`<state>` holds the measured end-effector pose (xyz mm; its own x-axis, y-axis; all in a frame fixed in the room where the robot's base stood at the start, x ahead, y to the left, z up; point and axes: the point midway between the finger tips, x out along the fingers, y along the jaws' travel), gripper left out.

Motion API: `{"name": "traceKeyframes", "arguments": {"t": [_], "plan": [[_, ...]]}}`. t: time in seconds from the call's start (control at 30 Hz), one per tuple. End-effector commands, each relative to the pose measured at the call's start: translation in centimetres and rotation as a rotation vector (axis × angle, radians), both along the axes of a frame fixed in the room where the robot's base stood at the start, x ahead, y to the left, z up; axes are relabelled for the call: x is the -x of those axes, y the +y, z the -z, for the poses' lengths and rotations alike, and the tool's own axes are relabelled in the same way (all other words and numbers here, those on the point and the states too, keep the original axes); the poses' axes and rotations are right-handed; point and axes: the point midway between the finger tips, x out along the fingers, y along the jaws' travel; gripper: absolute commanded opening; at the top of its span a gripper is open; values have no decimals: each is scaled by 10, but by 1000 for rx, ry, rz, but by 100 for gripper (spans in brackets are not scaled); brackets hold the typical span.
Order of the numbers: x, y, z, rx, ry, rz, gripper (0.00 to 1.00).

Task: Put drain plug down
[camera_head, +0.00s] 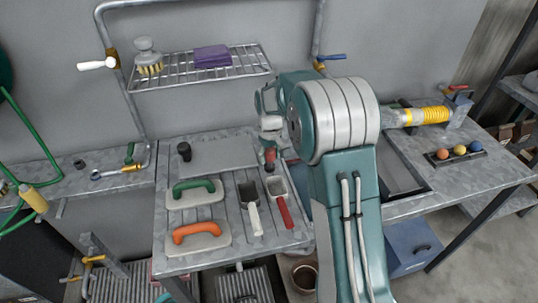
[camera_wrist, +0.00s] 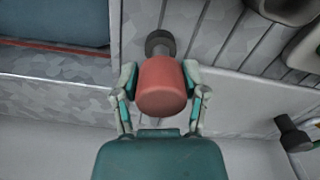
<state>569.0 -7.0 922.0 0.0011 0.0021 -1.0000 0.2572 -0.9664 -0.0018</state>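The drain plug, a red cylinder with a dark grey round end, is between the fingers of my gripper (camera_wrist: 161,90). In the wrist view the plug's red body (camera_wrist: 160,86) has a finger against each side, and its grey end (camera_wrist: 159,43) points away from my palm. In the head view the red part (camera_head: 270,157) shows just left of my arm, over the back right of the grey worktop (camera_head: 232,219). I cannot tell whether its end touches the worktop.
Green-handled (camera_head: 194,191) and orange-handled (camera_head: 196,235) trowels, a grey scoop (camera_head: 251,205) and a red-handled scoop (camera_head: 281,200) lie on the worktop. A dark knob (camera_head: 184,150) stands at back left. A wire shelf (camera_head: 200,70) hangs above.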

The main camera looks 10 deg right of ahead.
Motion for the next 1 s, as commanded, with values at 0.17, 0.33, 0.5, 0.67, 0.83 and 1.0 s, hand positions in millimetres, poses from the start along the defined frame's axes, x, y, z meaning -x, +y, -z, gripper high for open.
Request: {"name": "traceKeyframes", "arguments": {"t": [0.17,0.33,0.5,0.67,0.83,1.0], "plan": [[0,2,0,2,-1,-2,85],[0,2,0,1,0,-2,85],[0,1,-6,1,-2,-1,85],[-1,1,-31,1,-5,-1,85],[-1,2,-67,2,-6,-2,85],[0,2,-100,1,-3,-2,85]]}}
